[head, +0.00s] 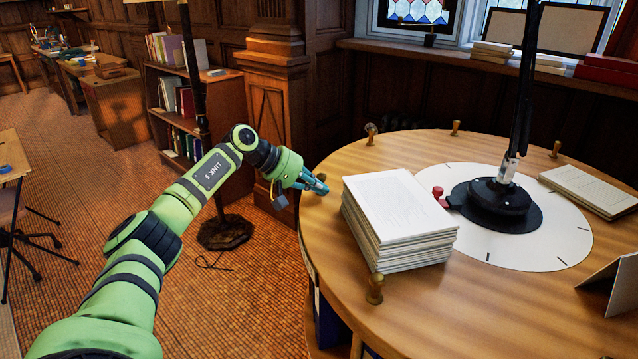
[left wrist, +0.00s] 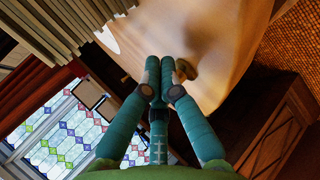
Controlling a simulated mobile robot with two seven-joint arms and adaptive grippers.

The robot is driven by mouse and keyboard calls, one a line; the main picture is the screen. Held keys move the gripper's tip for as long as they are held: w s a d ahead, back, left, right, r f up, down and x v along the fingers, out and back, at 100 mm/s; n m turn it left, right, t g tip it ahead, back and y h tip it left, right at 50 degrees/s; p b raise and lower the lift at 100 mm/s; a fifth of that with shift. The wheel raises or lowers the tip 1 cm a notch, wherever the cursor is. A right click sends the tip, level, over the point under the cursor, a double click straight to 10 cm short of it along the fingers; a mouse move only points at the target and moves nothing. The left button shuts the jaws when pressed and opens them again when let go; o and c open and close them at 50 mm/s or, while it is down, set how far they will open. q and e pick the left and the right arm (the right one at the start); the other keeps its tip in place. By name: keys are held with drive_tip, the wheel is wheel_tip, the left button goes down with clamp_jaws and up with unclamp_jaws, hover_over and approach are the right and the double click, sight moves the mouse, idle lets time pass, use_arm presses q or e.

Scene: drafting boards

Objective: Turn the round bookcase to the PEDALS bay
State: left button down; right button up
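The round bookcase (head: 335,245) has a wooden top with several brass knobs around its rim. One brass knob (head: 375,289) stands at the near edge, and another (head: 371,130) at the far left edge. No PEDALS label is readable, and the bays below the top are mostly hidden. My left gripper (head: 321,187) is at the left rim, its teal fingers close together with nothing seen between them. In the left wrist view the fingertips (left wrist: 160,68) meet just beside a blurred brass knob (left wrist: 187,72); contact is unclear. My right gripper is not in view.
A paper stack (head: 400,220) sits on the top near my left gripper. A white dial (head: 545,242) with tick marks surrounds a black post base (head: 500,195) and a red knob (head: 438,192). More papers (head: 590,187) lie right. A floor lamp base (head: 224,232) stands left.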

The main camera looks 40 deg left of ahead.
sight(320, 179)
use_arm(q)
drive_tip(key=shift+w+a+b, duration=0.35)
drive_tip(key=shift+w+a, duration=0.05)
drive_tip(key=shift+w, duration=0.1)
drive_tip(key=shift+w+a, duration=0.15)
drive_tip(key=shift+w, duration=0.1)
drive_tip(key=shift+w+a+f+b, duration=0.1)
drive_tip(key=shift+w+a+b, duration=0.15)
drive_tip(key=shift+w+b, duration=0.3)
drive_tip(key=shift+w+a, duration=0.1)
drive_tip(key=shift+w, duration=0.05)
drive_tip(key=shift+m, duration=0.3)
drive_tip(key=shift+w+a, duration=0.15)
drive_tip(key=shift+a, duration=0.05)
drive_tip(key=shift+s+d+r, duration=0.25)
drive_tip(key=shift+s, duration=0.05)
drive_tip(key=shift+s+d+r, duration=0.1)
drive_tip(key=shift+s+r, duration=0.25)
drive_tip(key=shift+r, duration=0.05)
wheel_tip(320, 179, up, 8)
drive_tip(key=p, duration=0.5)
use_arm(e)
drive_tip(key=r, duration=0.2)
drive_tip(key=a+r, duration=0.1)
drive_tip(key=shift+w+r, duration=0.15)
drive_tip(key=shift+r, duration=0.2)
use_arm(q)
drive_tip(key=shift+d+f+g, duration=0.1)
drive_tip(key=shift+f+g, duration=0.05)
drive_tip(key=shift+g, duration=0.15)
